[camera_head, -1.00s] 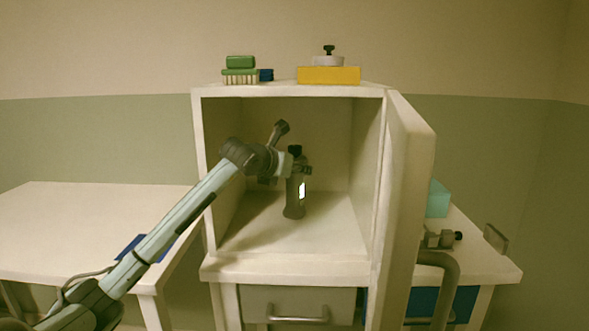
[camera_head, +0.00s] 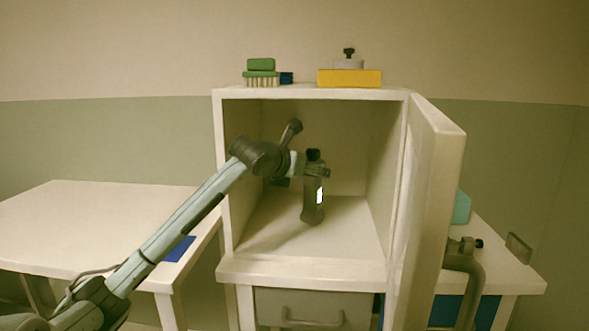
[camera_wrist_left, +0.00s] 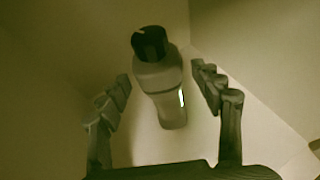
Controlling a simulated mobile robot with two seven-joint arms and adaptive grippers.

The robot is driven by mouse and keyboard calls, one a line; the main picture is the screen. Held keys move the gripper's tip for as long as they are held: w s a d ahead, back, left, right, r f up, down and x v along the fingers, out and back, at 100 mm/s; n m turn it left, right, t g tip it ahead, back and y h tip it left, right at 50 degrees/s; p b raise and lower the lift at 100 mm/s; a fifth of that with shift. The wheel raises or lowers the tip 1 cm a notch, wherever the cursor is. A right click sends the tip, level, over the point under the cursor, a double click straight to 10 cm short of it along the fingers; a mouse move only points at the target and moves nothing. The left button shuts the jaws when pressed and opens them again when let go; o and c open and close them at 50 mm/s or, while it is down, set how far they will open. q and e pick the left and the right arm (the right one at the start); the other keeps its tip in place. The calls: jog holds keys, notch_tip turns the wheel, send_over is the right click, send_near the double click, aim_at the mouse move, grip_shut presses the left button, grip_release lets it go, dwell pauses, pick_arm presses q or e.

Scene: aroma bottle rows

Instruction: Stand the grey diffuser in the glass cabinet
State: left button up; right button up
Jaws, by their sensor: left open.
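The grey diffuser (camera_head: 312,205), a bottle with a black cap and a small white label, stands upright on the floor of the open cabinet (camera_head: 250,272). My left gripper (camera_head: 310,170) reaches into the cabinet at the bottle's upper part. In the left wrist view the diffuser (camera_wrist_left: 160,88) is between the two fingers of my left gripper (camera_wrist_left: 163,80). The fingers are open, with a visible gap on each side of the bottle.
The cabinet door (camera_head: 435,190) is open at the right. A green brush (camera_head: 262,76) and a yellow box (camera_head: 349,78) lie on the cabinet top. A mostly bare table (camera_head: 90,220) stands at the left, with a blue flat item (camera_head: 180,248). The cabinet floor around the bottle is clear.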

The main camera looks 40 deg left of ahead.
pick_arm(q)
jog(key=b+v, duration=0.2)
jog(key=v, duration=0.7)
jog(key=shift+s, duration=0.15)
pick_arm(e)
jog(key=r, duration=0.5)
jog(key=shift+w+d+r, duration=0.1)
jog(key=shift+w+r, duration=0.05)
jog(key=shift+w, duration=0.15)
